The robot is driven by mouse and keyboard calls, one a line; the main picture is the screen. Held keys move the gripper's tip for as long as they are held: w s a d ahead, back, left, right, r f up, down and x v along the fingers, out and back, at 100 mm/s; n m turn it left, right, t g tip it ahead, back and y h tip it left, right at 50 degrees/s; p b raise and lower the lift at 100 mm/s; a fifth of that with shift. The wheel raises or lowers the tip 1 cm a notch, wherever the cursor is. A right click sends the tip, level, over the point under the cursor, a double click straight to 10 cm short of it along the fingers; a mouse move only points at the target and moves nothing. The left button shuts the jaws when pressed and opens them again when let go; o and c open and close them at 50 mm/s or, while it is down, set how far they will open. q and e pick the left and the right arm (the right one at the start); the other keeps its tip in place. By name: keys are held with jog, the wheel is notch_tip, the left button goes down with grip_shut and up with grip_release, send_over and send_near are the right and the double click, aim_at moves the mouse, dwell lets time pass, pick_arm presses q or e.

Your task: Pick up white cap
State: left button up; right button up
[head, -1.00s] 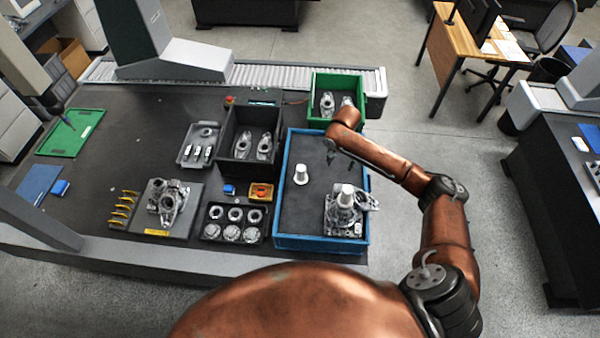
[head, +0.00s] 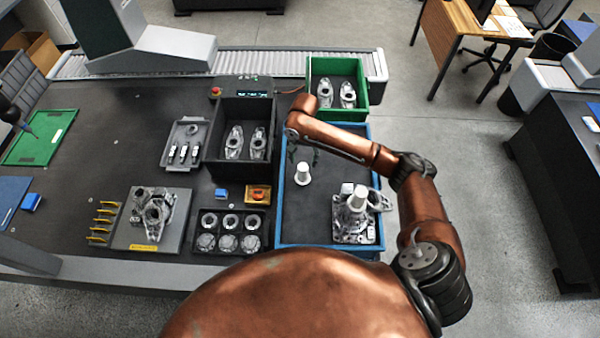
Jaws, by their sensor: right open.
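A white cap (head: 303,174) stands upright on the dark floor of the blue-rimmed tray (head: 279,205). A second white cap (head: 357,196) sits on top of a metal housing (head: 352,229) at the tray's near right. My right gripper (head: 304,157) is open, its dark fingers pointing down just behind and above the standing cap. I cannot tell whether a finger touches the cap; a gap seems to remain. The right arm hides part of the tray's far end. My left gripper is not in view.
A green bin (head: 365,97) with metal parts stands behind the tray. A black bin (head: 212,155) with similar parts stands to its left. A black tray of round parts (head: 233,232) and an orange box (head: 258,193) lie left of the blue tray. The blue tray's middle is clear.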

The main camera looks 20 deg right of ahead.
aim_at(303, 166)
jog(key=shift+w+f, duration=0.1)
jog(key=shift+f, duration=1.45)
notch_tip(303, 166, down, 5)
jog(key=shift+f+p, duration=0.1)
jog(key=shift+p, duration=0.25)
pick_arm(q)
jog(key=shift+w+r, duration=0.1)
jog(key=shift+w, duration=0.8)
pick_arm(e)
jog(key=c, duration=1)
